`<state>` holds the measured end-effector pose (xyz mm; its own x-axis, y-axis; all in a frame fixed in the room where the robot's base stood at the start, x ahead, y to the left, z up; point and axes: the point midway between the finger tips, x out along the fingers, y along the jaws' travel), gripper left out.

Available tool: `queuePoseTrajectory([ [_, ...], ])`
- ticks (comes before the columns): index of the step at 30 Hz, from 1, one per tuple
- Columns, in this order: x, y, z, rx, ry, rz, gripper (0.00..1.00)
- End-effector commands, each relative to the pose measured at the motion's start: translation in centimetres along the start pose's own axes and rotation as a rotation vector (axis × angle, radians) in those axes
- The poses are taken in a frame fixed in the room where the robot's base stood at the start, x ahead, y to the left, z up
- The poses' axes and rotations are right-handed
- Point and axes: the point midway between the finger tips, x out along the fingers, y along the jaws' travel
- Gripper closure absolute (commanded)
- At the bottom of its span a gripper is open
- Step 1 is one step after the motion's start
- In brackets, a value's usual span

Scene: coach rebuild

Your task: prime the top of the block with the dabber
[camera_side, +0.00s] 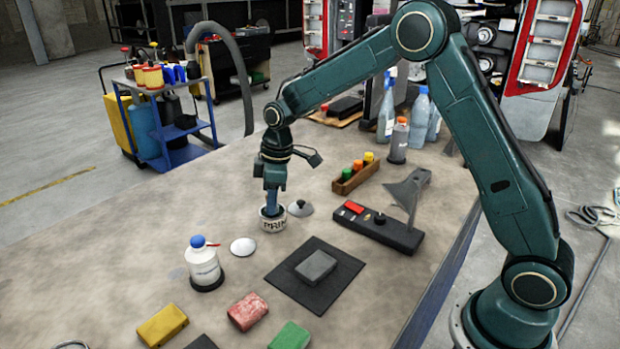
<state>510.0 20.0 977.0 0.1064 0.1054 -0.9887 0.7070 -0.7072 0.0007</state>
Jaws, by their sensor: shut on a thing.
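My gripper (272,187) points down and is shut on the dabber (271,203), whose blue-grey handle shows below the jaws. The dabber's lower end is hidden inside a small white pot (273,223) with dark lettering that reads in part "PRIM". The grey block (316,266) lies flat on a dark square mat (283,280), in front and to the right of the pot. My gripper is apart from the block. A grey knobbed lid (300,209) lies on the bench just right of the pot.
A white bottle with a blue cap (204,264) and a pale disc (243,247) stand left of the mat. Yellow (163,326), red (248,311) and green (290,337) blocks lie in front. A black control box (376,229) and a wooden tray (356,178) are to the right.

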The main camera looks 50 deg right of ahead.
Motion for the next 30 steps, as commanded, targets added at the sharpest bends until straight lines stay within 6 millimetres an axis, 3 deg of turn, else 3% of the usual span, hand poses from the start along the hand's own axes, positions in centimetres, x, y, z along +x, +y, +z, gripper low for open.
queuePoseTrajectory([
  [14, 0.0, 0.0, 0.0, 0.001, -0.001, -0.001, 0.9],
  [30, -2.8, 0.0, -0.4, 0.0, 0.001, 0.001, 0.9],
])
